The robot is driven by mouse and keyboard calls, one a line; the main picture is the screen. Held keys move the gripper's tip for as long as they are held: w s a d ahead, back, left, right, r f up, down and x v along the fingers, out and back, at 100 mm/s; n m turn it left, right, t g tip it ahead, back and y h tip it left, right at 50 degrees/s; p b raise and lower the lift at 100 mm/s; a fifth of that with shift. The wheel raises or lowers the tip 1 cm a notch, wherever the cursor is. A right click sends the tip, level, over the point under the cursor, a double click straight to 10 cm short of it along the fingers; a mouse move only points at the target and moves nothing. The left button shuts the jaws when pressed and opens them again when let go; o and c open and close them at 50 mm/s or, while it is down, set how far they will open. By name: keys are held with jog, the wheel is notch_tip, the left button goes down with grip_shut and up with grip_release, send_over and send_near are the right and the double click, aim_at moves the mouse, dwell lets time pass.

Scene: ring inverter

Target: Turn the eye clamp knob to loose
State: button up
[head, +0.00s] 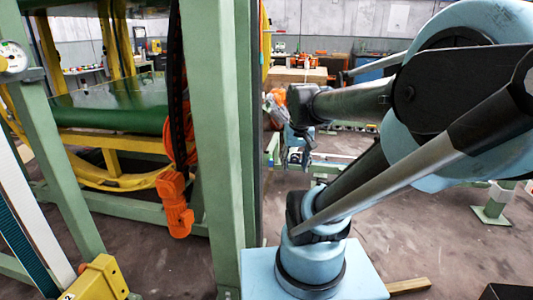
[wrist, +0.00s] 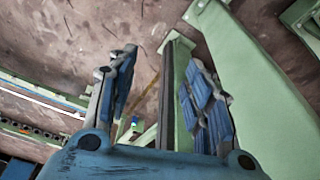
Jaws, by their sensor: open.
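A round pale dial or knob (head: 13,58) with small coloured marks sits on a green post at the far left of the head view. I cannot tell for sure that it is the eye clamp knob. My gripper (head: 297,158) shows small in the middle of the head view, right of the tall green column and well away from the dial. In the wrist view my gripper (wrist: 160,60) has its two blue fingers spread, with nothing held between them. No knob shows in the wrist view.
A tall green column (head: 215,150) stands between my arm and the dial. An orange motor (head: 174,205) hangs left of it. A yellow block (head: 97,280) is at the bottom left. In the wrist view a green beam (wrist: 255,90) runs close beside the right finger.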

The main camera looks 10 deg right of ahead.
jog(key=w+r, duration=0.6)
jog(key=w, duration=0.5)
jog(key=t, duration=0.2)
send_over(267, 151)
jog(key=s, duration=0.7)
notch_tip(267, 151, down, 22)
jog(key=shift+m, duration=0.4)
jog(key=x, duration=1.8)
jog(key=shift+w+f, duration=0.15)
jog(key=shift+w, duration=0.05)
jog(key=c, duration=1.1)
